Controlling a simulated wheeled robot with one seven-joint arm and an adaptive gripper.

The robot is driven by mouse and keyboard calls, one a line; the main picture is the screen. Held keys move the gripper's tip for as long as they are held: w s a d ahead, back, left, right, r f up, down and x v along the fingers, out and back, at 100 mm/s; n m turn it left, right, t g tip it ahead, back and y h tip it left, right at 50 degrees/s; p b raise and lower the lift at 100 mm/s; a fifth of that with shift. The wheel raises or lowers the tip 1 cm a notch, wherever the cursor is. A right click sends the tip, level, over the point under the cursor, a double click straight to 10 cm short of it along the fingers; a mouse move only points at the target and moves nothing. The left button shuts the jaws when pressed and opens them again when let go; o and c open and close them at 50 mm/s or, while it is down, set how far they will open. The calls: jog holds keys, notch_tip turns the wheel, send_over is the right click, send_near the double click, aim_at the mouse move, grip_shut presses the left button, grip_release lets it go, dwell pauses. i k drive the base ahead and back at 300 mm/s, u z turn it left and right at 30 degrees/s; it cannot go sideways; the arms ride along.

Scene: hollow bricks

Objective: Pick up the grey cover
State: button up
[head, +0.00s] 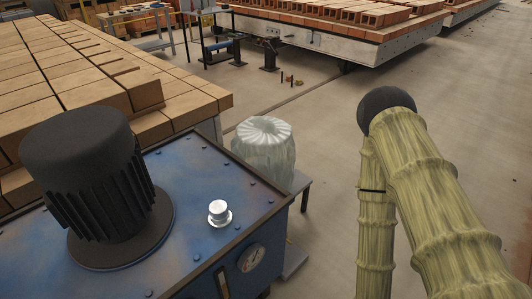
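A blue metal tank (170,190) with a bolted top fills the lower left. A dark grey ribbed motor with a smooth, round cover on top (76,140) stands upright on it. A small silver cap (220,213) sits on the same top, to the right of the motor. A pale grey, pleated, rounded thing (264,150) stands just behind the tank's right corner. I cannot tell for sure which of these is the grey cover. My arm, in a yellowish sleeve, is at the right, apart from them. My gripper is not in view.
Stacked tan bricks (60,70) lie behind the tank at the left. A kiln cart (330,35) with orange hollow bricks is at the back. A round gauge (251,258) is on the tank's front. Concrete floor (325,130) between tank and arm is clear.

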aim_at(267, 144)
jog(key=z, duration=1.4)
jog(key=i, duration=2.75)
jog(key=u, duration=3.4)
